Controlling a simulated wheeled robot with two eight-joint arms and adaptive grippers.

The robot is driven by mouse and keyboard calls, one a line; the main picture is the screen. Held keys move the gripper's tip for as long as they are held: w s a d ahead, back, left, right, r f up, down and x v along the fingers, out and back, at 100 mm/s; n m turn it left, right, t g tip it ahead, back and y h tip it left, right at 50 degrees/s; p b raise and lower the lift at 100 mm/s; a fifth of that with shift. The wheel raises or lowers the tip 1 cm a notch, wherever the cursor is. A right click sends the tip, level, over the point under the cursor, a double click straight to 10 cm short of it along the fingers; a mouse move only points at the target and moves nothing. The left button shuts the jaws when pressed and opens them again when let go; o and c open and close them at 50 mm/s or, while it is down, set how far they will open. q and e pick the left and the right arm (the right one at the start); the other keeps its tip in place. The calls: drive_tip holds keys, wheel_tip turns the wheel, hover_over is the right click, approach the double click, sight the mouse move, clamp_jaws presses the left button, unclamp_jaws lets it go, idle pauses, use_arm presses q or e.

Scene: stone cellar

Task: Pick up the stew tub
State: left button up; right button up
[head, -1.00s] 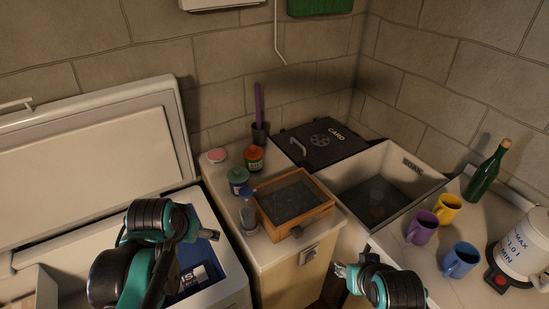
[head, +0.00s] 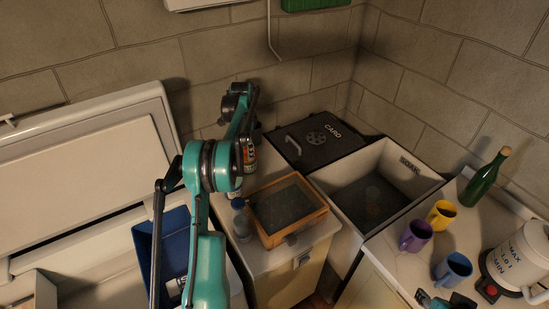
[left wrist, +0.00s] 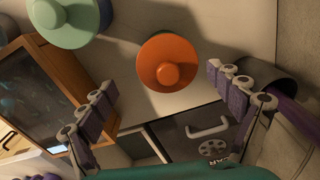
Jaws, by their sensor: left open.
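A tub with an orange knobbed lid (left wrist: 167,62) shows from above in the left wrist view. In the head view, part of its lettered side (head: 250,156) shows beside my left arm; I cannot read the label surely as stew. My left gripper (left wrist: 164,103) is open and empty, its fingers spread on either side below the orange lid in the picture. In the head view my arm hides its fingertips. A green-lidded tub (left wrist: 66,18) stands nearby. My right gripper (head: 440,301) shows only partly at the bottom edge.
A wooden glass-topped box (head: 288,208) and a small bottle (head: 240,220) stand in front of the tubs. A dark cup (left wrist: 268,92) with a purple item is close to one finger. The sink (head: 420,182), several mugs and a kettle (head: 515,255) are right.

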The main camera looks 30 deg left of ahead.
use_arm(q)
drive_tip(key=shift+w+a+f, duration=0.1)
drive_tip(key=shift+w+f, duration=0.3)
drive_tip(key=shift+f, duration=0.05)
drive_tip(key=shift+w+f, duration=0.15)
drive_tip(key=shift+f, duration=1.15)
wheel_tip(320, 180, down, 6)
drive_tip(key=shift+a+r+b, duration=0.15)
drive_tip(key=shift+r+b, duration=0.1)
drive_tip(key=shift+b, duration=0.7)
drive_tip(key=shift+r, duration=0.1)
drive_tip(key=shift+c, duration=0.4)
use_arm(e)
drive_tip(key=shift+s+d+f, duration=0.1)
drive_tip(key=shift+d+f, duration=0.1)
drive_tip(key=shift+f, duration=0.2)
drive_tip(key=shift+s+d+f, duration=0.1)
drive_tip(key=shift+d+f, duration=0.05)
drive_tip(key=shift+f, duration=0.25)
use_arm(q)
drive_tip(key=c, duration=1.3)
